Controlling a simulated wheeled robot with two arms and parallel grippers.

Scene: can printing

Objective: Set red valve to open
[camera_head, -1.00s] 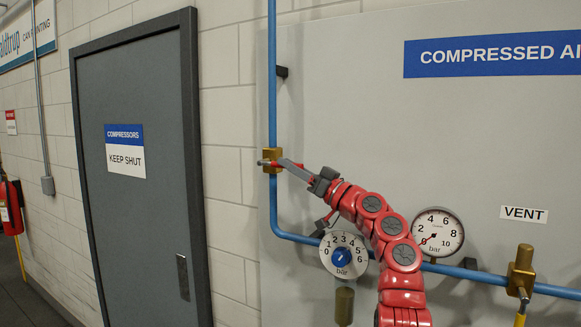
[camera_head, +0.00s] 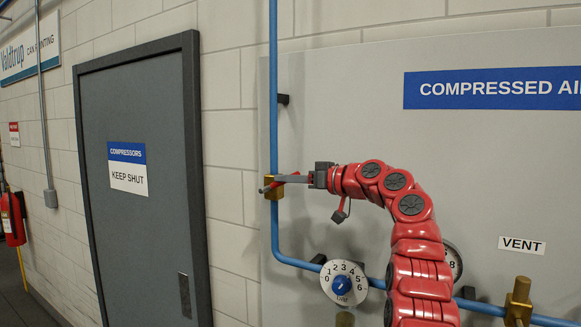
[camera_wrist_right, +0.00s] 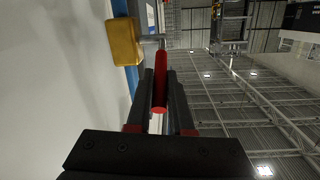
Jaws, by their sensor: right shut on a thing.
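The brass body (camera_wrist_right: 125,41) shows just past the fingertips there. The fingers hide part of the handle in the head view. My left gripper is not in view.
A dial regulator (camera_head: 343,284) sits below the gripper on the lower blue pipe. My right arm partly hides a pressure gauge (camera_head: 453,262). A brass vent valve (camera_head: 517,300) is at lower right. A grey door (camera_head: 150,240) stands at left.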

